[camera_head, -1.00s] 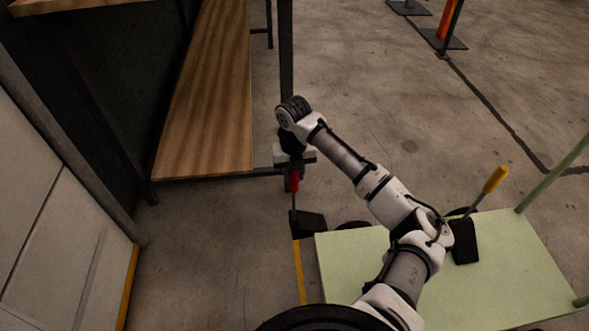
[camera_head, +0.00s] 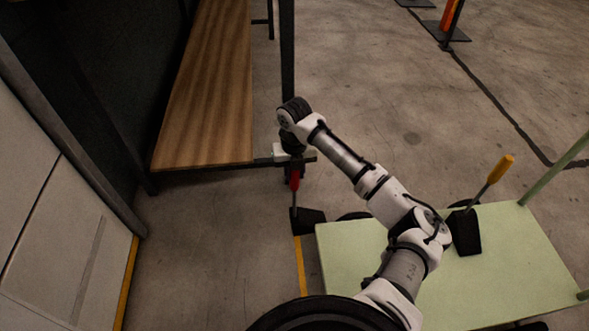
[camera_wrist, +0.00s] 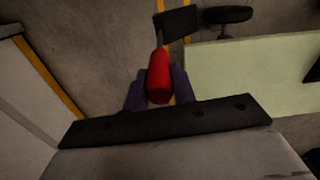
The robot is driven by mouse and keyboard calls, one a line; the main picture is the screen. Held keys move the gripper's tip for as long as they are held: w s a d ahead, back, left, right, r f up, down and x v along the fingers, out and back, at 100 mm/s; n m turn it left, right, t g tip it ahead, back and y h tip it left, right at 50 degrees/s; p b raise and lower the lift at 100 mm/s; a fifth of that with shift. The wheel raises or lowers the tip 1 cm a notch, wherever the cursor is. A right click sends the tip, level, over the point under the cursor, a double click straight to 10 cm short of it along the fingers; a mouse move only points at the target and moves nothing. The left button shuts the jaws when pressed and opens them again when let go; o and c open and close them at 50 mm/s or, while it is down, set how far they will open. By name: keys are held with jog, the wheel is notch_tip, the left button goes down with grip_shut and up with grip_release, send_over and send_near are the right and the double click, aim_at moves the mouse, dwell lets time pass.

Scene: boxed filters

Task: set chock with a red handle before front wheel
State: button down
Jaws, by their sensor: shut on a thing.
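My gripper (camera_head: 295,176) is shut on the red handle (camera_wrist: 159,75) of a black chock (camera_head: 308,221). The handle stands roughly upright, with the chock low by the floor at the cart's far left corner; I cannot tell whether it touches the floor. A dark cart wheel (camera_head: 353,216) shows just right of the chock, partly hidden by the pale green cart deck (camera_head: 520,265). In the wrist view the chock (camera_wrist: 178,22) lies left of the wheel (camera_wrist: 228,14), with a small gap visible between them.
A second black chock (camera_head: 466,234) with a yellow handle (camera_head: 501,168) stands on the deck. A wooden-topped bench (camera_head: 205,100) with a dark post is beyond my gripper. A yellow floor line (camera_head: 300,268) runs beside the cart. Floor left of it is clear.

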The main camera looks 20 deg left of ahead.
jog(key=shift+f+b, duration=3.05)
jog(key=shift+f, duration=2.95)
jog(key=w+d, duration=0.2)
jog(key=d, duration=0.4)
jog(key=shift+w, duration=0.3)
jog(key=shift+d, duration=0.1)
jog(key=c, duration=1.3)
grip_release()
jog(key=shift+o, duration=1.1)
